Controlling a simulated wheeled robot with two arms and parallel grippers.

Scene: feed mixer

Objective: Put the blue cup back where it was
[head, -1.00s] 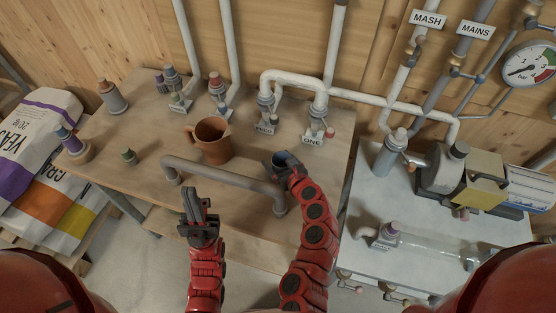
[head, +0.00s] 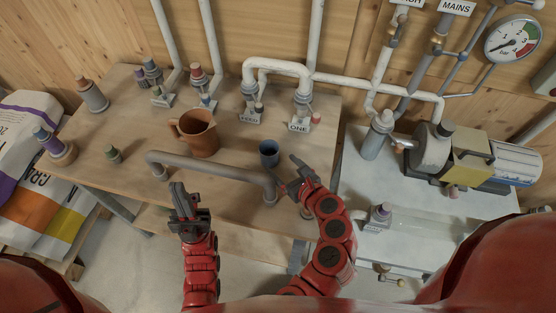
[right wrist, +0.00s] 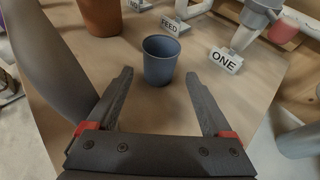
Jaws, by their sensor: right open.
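The blue cup (head: 269,154) stands upright on the wooden table, just behind the right end of the grey pipe rail. It also shows in the right wrist view (right wrist: 161,62), beyond the fingertips and between their lines, not touched by them. My right gripper (head: 294,174) is to the right of the cup, open and empty; its two spread fingers show in the right wrist view (right wrist: 160,82). My left gripper (head: 181,200) is in front of the table's near edge, left of the cup, with nothing seen in it; its finger gap is not clear.
A brown jug (head: 198,134) stands left of the cup. The grey pipe rail (head: 210,169) runs along the table front. Behind the cup are the ONE label (head: 298,127), the FEED label (head: 250,119) and pipe fittings. Bare tabletop (head: 130,125) lies left of the jug.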

